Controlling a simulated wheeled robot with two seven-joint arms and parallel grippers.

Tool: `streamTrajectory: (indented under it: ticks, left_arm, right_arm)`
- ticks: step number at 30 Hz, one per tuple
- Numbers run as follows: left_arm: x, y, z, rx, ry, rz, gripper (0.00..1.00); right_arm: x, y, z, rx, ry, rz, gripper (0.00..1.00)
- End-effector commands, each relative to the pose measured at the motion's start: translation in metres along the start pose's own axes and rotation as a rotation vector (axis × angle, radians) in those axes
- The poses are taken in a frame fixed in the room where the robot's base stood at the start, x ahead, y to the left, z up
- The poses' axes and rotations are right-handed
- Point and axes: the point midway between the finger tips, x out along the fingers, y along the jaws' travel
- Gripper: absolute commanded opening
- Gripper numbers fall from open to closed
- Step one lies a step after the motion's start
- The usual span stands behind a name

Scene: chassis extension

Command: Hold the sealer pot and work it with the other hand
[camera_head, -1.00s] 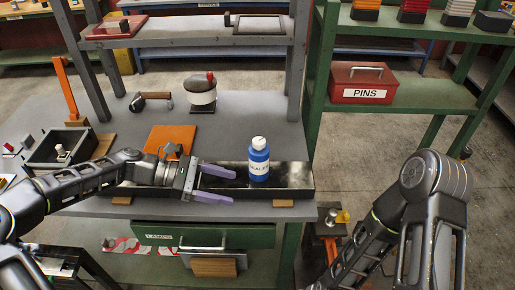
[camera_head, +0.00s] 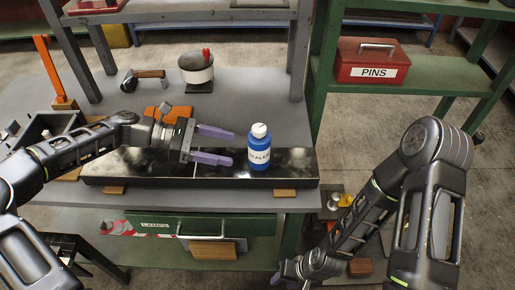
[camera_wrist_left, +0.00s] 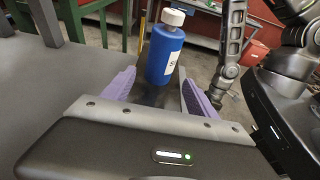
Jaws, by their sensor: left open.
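The sealer pot (camera_head: 259,154) is a blue bottle with a white cap and a white label. It stands upright on a dark, shiny long tray (camera_head: 210,180) on the grey bench. My left gripper (camera_head: 233,147) is open and empty just left of the pot, its purple fingers pointing at it. In the left wrist view the pot (camera_wrist_left: 164,54) stands ahead, between the lines of the open fingers (camera_wrist_left: 160,92). My right gripper (camera_head: 288,271) shows low in the head view, beyond the bench front; its fingers are small and partly unclear.
A pot with a red knob (camera_head: 196,68) and a wooden-handled tool (camera_head: 143,78) stand behind. An orange block (camera_head: 164,112) lies behind the left gripper. A green drawer (camera_head: 200,224) is under the bench. A red PINS box (camera_head: 372,62) sits on the green shelf.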

Motion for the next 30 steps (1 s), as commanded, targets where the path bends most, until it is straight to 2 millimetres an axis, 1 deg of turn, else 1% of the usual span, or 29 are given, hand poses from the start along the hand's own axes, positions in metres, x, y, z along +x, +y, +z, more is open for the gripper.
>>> streamTrajectory:
  ticks: [1,10,12,18,24,30]
  left_arm:
    - [0.007,-0.001,-0.003,0.001,-0.001,-0.002,0.67]
    - [0.050,-0.001,-0.005,0.002,-0.002,-0.002,0.67]
    - [0.059,-0.001,0.001,0.000,-0.001,-0.004,0.67]
    - [0.080,-0.001,0.000,0.001,-0.001,-0.002,0.67]
    - [0.087,-0.001,0.000,0.000,0.000,-0.001,0.67]
    - [0.087,-0.001,0.000,0.000,0.000,0.000,0.67]
  right_arm:
    - [0.006,0.002,-0.001,-0.001,0.001,-0.001,0.36]
    - [0.028,0.008,-0.003,-0.006,0.007,-0.009,0.36]
    - [0.023,0.006,-0.003,-0.006,0.007,-0.009,0.36]
    - [0.023,0.006,-0.003,-0.006,0.007,-0.009,0.36]
    - [0.023,0.006,-0.003,-0.006,0.007,-0.008,0.36]
    - [0.023,0.007,-0.003,-0.006,0.007,-0.008,0.36]
